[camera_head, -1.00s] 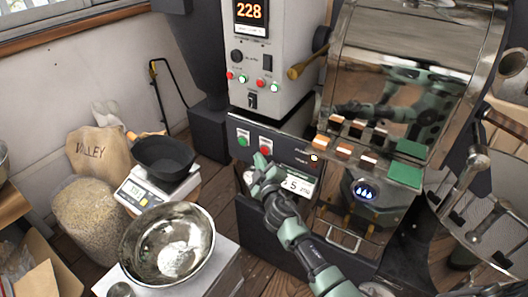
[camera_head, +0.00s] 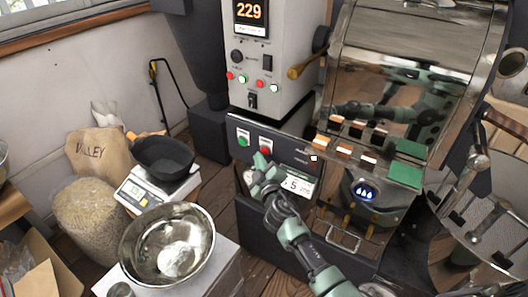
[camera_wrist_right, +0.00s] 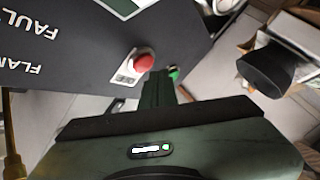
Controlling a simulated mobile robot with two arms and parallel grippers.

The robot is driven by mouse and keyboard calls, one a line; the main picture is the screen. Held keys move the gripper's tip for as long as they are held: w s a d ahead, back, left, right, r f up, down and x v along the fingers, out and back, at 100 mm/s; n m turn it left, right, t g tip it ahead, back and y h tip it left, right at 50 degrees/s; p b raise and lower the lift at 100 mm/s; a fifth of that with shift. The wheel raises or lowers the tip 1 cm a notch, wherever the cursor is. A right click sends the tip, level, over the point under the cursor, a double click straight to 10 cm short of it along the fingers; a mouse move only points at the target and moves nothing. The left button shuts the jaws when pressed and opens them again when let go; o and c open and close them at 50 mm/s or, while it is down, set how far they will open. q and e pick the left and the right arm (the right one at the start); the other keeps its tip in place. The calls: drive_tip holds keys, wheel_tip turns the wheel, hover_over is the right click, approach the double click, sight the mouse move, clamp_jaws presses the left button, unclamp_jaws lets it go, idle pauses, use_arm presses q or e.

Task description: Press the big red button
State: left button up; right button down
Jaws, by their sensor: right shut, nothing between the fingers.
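The big red button (camera_head: 265,150) sits on the dark front panel below the control box, right of a green button (camera_head: 243,139). In the right wrist view the red button (camera_wrist_right: 144,62) has a round red cap on a pale label plate. My right gripper (camera_head: 259,159) is shut and empty, its tip just below the red button in the head view. In the wrist view the gripper's fingers (camera_wrist_right: 160,88) reach up close beside the red cap; I cannot tell whether they touch it. The green button (camera_wrist_right: 173,72) shows partly behind the fingertips. My left gripper is not in view.
The control box (camera_head: 280,60) above carries a display and small red and green buttons. A roaster with a shiny drum (camera_head: 400,80) stands right. A steel bowl (camera_head: 140,245), a scale (camera_head: 135,190) with a black pan (camera_head: 163,155), and a sack (camera_head: 95,155) are left.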

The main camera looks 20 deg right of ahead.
idle(0.8)
drive_tip(key=shift+w+d, duration=0.3)
drive_tip(key=shift+d, duration=0.05)
drive_tip(key=shift+w+d, duration=0.25)
drive_tip(key=shift+d, duration=0.1)
idle(0.6)
idle(0.3)
drive_tip(key=shift+s+a, duration=0.55)
drive_tip(key=shift+a, duration=0.15)
drive_tip(key=shift+s+a+b, duration=0.5)
drive_tip(key=shift+s+a, duration=1.05)
drive_tip(key=shift+a, duration=0.3)
